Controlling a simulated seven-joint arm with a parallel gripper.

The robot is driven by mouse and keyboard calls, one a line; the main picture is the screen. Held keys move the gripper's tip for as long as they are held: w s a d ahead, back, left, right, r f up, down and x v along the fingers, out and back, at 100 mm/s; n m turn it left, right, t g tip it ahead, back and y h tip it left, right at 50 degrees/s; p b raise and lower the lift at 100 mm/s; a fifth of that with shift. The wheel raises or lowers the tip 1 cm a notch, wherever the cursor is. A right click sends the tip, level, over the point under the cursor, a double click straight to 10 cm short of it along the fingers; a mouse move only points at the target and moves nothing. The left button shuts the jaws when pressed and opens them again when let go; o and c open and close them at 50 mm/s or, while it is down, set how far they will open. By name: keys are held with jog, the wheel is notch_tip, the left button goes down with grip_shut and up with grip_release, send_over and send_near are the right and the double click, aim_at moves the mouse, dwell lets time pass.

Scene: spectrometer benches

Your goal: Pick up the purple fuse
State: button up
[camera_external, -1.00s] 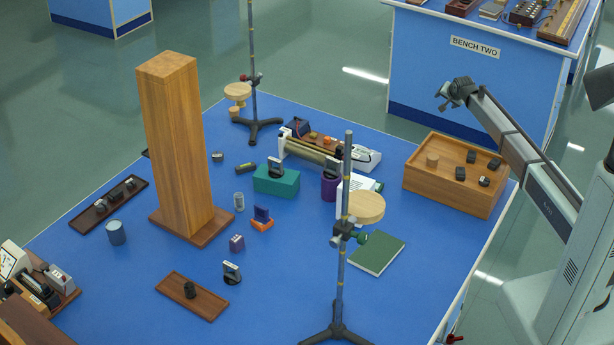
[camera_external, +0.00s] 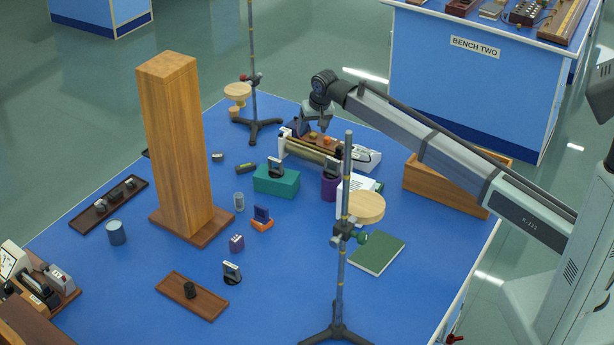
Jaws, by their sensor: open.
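A small purple block (camera_external: 237,243) with a pale top stands on the blue bench, right of the wooden tower's base. A dark purple-blue block (camera_external: 298,128) stands at the left end of the long instrument. Another dark blue-purple block (camera_external: 262,213) sits on an orange base. I cannot tell for certain which one is the fuse. My gripper (camera_external: 326,126) is open and points down over the instrument's brown tray (camera_external: 327,143), just right of the dark block there. Its fingers are small, and nothing shows held between them.
A tall wooden tower (camera_external: 176,150) and two rod stands, one in front (camera_external: 341,270) and one behind (camera_external: 253,75), rise from the bench. My arm partly hides a wooden box (camera_external: 425,182).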

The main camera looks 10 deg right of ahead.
jog(key=s+a+r+n+g, duration=0.1)
jog(key=s+a+r+n, duration=0.1)
jog(key=s+a, duration=0.7)
jog(key=s+a+r+n+g, duration=0.1)
jog(key=s+a+r+n, duration=0.1)
jog(key=s+a, duration=0.75)
jog(key=n+g+h, duration=0.1)
jog(key=n, duration=0.3)
send_over(236, 239)
jog(key=f, duration=0.8)
jog(key=shift+s+d, duration=0.2)
jog(key=shift+d, duration=0.1)
jog(key=shift+w+a+f, duration=0.15)
jog(key=shift+f, duration=1.2)
jog(key=shift+w+a+f, duration=0.1)
jog(key=shift+a+f, duration=0.05)
jog(key=shift+f, duration=1.2)
jog(key=c, duration=1)
